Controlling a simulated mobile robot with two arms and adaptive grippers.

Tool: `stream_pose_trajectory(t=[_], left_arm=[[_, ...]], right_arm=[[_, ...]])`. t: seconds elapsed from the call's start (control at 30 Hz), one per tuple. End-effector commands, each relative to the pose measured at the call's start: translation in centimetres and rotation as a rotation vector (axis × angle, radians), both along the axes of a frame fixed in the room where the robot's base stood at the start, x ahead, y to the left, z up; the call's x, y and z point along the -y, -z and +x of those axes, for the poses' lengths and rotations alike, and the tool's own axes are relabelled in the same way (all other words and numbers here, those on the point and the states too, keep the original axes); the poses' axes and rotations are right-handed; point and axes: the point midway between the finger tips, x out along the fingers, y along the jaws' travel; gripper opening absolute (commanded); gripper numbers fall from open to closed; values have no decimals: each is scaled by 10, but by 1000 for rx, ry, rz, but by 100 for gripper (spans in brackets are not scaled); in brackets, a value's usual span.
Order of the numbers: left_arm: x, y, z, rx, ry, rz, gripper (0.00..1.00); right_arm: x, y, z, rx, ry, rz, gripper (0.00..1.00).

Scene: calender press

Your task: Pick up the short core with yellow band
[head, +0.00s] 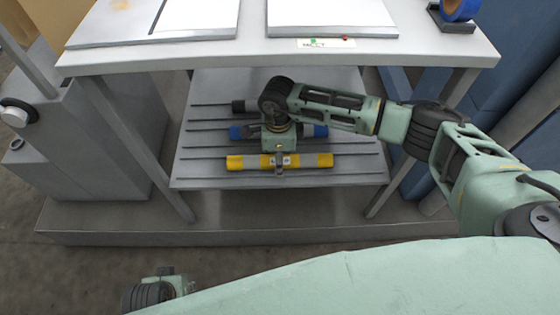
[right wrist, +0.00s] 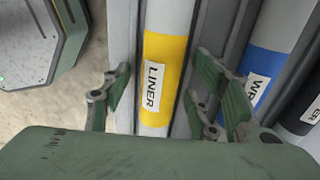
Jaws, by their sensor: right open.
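The short core with yellow band (head: 315,160) lies crosswise on the front of the ribbed lower shelf (head: 360,179). In the right wrist view its yellow band (right wrist: 168,55) carries a white label reading LINER. My right gripper (head: 279,170) is over the middle of the core and hides part of it. In the right wrist view the open fingers (right wrist: 155,98) stand on either side of the core, with visible room between; contact is not seen. My left gripper (head: 165,283) is low at the bottom left, away from the shelf, and its fingers cannot be made out.
A blue-banded core (head: 320,131) lies behind the yellow one, and a dark-banded core (head: 238,106) farther back, both partly hidden by my right arm. The table top (head: 255,48) overhangs the shelf, with legs at both sides. A grey machine cabinet (head: 90,125) stands left.

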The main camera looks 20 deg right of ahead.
Motion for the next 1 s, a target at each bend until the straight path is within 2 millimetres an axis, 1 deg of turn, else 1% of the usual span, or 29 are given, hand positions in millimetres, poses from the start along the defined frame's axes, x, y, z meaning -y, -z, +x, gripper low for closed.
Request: stream_pose_trajectory(t=[0.13,0.7,1.0], left_arm=[[0,0,0,0,0,0,28],[0,0,0,0,0,0,28],[0,0,0,1,0,0,28]], right_arm=[[0,0,0,0,0,1,55],[0,-1,0,1,1,1,5],[0,-3,1,2,1,2,4]])
